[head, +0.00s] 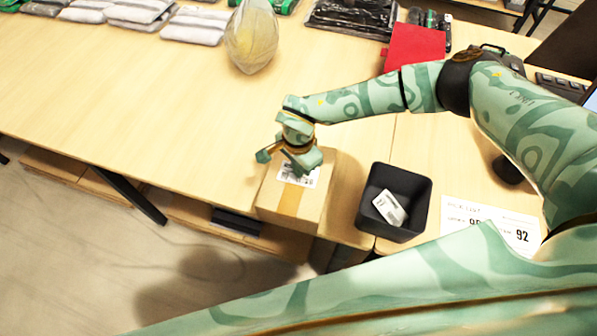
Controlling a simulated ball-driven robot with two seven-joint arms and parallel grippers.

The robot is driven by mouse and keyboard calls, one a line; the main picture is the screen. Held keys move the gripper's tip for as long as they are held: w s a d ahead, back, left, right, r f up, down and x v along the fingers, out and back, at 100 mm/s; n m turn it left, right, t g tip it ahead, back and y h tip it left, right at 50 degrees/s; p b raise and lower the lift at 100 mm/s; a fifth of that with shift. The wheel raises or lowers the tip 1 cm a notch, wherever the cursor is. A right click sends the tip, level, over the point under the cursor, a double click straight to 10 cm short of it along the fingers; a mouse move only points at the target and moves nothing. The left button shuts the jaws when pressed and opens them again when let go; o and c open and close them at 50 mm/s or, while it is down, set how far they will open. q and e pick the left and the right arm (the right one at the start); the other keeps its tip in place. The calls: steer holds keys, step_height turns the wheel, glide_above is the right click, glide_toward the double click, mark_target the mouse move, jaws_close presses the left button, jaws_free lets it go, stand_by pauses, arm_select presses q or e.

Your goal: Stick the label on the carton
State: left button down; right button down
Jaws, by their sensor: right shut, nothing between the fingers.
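The brown carton (322,190) stands at the table's front edge with a strip of tan tape (290,202) on it. A white label (311,180) with dark print lies on the carton's top, partly covered by my right gripper. My right gripper (290,162) is shut and empty, just over the label; whether it touches the label or carton I cannot tell. My left gripper is not in view.
A dark open bin (368,212) right of the carton holds a white printed item (389,208). A printed sheet (482,218) lies further right. A red box (413,44), a clear bag (252,38) and folded grey garments (194,27) sit farther back. The table left of the carton is clear.

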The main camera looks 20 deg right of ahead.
stand_by(0.5)
step_height(320, 180, up, 8)
steer(key=p, duration=0.6)
steer(key=shift+f, duration=0.1)
stand_by(0.5)
